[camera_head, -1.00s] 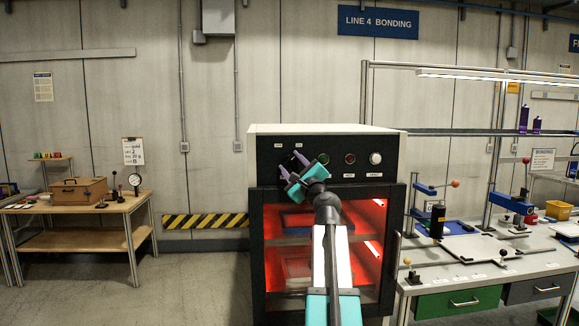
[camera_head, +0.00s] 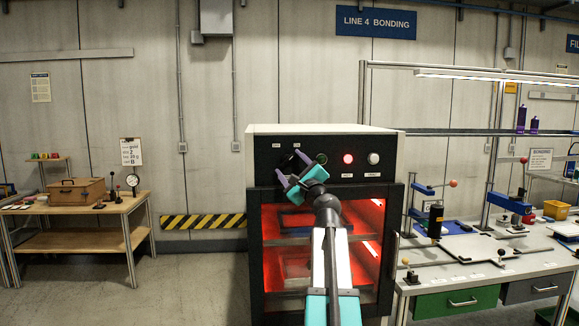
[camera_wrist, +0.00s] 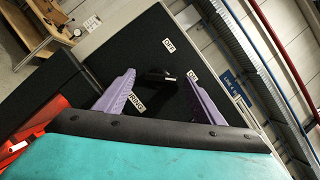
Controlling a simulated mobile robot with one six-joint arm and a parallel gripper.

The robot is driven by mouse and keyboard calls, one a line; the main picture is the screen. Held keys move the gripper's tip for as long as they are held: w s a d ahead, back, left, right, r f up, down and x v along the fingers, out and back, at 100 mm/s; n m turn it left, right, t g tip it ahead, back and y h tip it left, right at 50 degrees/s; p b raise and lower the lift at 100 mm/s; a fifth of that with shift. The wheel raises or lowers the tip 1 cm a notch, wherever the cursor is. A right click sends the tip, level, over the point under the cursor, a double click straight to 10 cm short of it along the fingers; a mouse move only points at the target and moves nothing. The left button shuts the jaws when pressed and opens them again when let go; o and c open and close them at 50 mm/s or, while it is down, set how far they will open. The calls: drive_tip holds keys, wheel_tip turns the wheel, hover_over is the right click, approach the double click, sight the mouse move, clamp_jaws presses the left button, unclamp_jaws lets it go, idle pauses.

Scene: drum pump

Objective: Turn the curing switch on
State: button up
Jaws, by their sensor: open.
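The curing switch is a black knob (camera_wrist: 155,77) on the dark panel (camera_wrist: 125,50) of the oven, between OFF and ON labels in the wrist view. Its bar seems to point toward the ON label (camera_wrist: 192,77). In the head view the knob is largely hidden by my gripper (camera_head: 289,165). My gripper's purple fingers are apart, one on each side of the knob in the wrist view (camera_wrist: 160,73). I cannot tell whether they touch it. A red lamp (camera_head: 348,158) on the panel is brightly lit; the green lamp (camera_head: 322,158) looks dark.
The oven (camera_head: 330,131) glows red behind its glass door, below my gripper. A workbench (camera_head: 480,262) with presses and fixtures stands close at right. A wooden table (camera_head: 130,205) with a case (camera_head: 76,191) is at far left, with free floor between it and the oven.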

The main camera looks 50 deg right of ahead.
drive_tip(key=b+v, duration=0.2)
drive_tip(key=v, duration=1)
drive_tip(key=shift+s+a, duration=0.15)
drive_tip(key=shift+s, duration=0.25)
drive_tip(key=shift+f, duration=0.1)
